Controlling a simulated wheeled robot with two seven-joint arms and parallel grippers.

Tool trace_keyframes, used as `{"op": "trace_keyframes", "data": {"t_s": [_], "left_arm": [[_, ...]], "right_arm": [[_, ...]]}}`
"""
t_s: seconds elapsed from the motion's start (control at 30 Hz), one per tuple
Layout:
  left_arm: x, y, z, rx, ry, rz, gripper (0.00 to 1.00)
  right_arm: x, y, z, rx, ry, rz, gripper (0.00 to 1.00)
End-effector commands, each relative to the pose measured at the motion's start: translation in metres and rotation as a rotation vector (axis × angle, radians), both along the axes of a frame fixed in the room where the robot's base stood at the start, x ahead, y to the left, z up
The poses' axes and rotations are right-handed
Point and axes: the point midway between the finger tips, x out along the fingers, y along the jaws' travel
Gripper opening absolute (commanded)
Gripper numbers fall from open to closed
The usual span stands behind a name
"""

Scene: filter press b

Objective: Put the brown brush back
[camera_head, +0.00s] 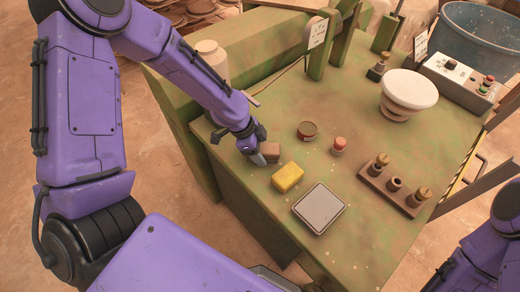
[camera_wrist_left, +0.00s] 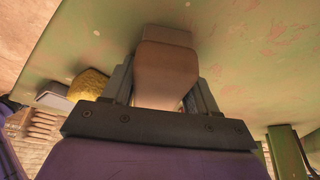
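The brown brush (camera_head: 271,151) is at the tip of my left gripper (camera_head: 258,157), near the left edge of the green table. In the left wrist view the brush (camera_wrist_left: 165,68) fills the space between the two dark fingers of my left gripper (camera_wrist_left: 162,92), which are shut on it. Its far end points toward the green surface; I cannot tell whether it touches. My right arm shows at the lower right of the head view, but its gripper is not visible.
A yellow sponge (camera_head: 288,177) and a grey square plate (camera_head: 319,208) lie close by. A round tin (camera_head: 308,131), a red-topped piece (camera_head: 338,146), a wooden rack (camera_head: 393,192) and a white bowl-like piece (camera_head: 409,90) stand further right. Green surface is clear between them.

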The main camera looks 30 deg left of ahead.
Motion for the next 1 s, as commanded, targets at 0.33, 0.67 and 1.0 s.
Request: {"op": "trace_keyframes", "data": {"t_s": [0.33,0.67,1.0], "left_arm": [[-0.001,-0.001,0.000,-0.001,0.004,-0.002,0.81],[-0.003,0.006,0.023,-0.001,-0.002,-0.001,0.81],[-0.017,0.035,0.100,-0.001,-0.003,-0.001,0.81]], "right_arm": [[0.000,0.000,0.000,0.000,0.000,0.000,0.53],[0.000,0.000,0.001,0.000,0.000,0.000,0.53],[0.000,0.000,0.003,0.000,0.000,0.000,0.53]]}}
